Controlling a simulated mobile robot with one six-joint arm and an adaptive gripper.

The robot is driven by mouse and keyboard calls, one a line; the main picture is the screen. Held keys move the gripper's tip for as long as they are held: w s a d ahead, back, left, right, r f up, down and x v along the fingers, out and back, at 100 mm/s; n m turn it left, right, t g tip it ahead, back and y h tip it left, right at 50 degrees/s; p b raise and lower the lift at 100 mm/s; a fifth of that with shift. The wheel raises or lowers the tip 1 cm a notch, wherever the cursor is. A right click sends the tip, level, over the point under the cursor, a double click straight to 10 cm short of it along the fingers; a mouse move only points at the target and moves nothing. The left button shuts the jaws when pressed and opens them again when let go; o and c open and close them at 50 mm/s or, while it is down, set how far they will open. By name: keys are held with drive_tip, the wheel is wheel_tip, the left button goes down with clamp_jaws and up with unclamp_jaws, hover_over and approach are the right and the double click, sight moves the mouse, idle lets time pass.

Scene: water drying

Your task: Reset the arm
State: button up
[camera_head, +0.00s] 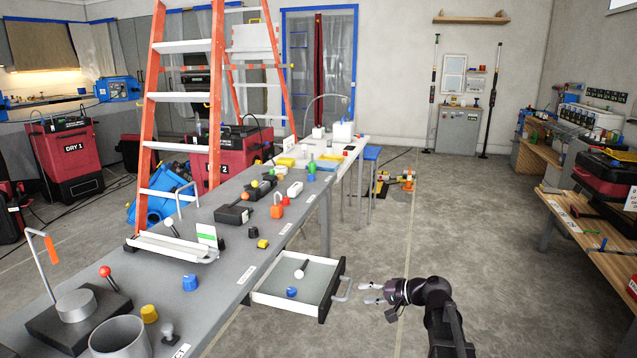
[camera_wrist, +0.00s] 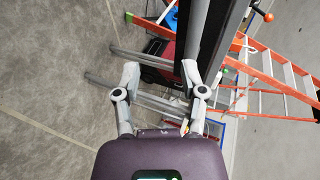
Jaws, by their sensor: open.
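My gripper (camera_head: 372,292) is at the lower middle right of the head view, just right of the open drawer's handle (camera_head: 343,289). Its two fingers are spread apart with nothing between them. In the wrist view, my gripper (camera_wrist: 163,82) shows both fingers apart, with the workbench's dark edge and metal legs beyond. The drawer (camera_head: 270,284) is pulled out from the long grey workbench (camera_head: 243,232). A white-headed item (camera_head: 301,270) and a blue cap (camera_head: 291,292) lie in it. The fingertips look close to the handle, but I cannot tell whether they touch.
An orange ladder (camera_head: 146,110) stands behind the workbench and also shows in the wrist view (camera_wrist: 270,82). Knobs, caps and small tools cover the workbench. A wooden bench (camera_head: 590,235) stands at the right. The concrete floor (camera_head: 440,215) between is mostly clear.

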drive_tip(key=s+d+f+n+g+h+b, duration=0.1)
drive_tip(key=s+d+f+n+g+h, duration=0.15)
drive_tip(key=s+f+h, duration=0.6)
drive_tip(key=s+d+f+n+g+h, duration=0.15)
drive_tip(key=s+f+g+h, duration=0.3)
drive_tip(key=s, duration=0.65)
wheel_tip(320, 180, up, 28)
drive_tip(key=p, duration=2.8)
drive_tip(key=shift+a+r+t+y, duration=0.15)
drive_tip(key=shift+a+t+y, duration=0.25)
drive_tip(key=shift+a, duration=0.05)
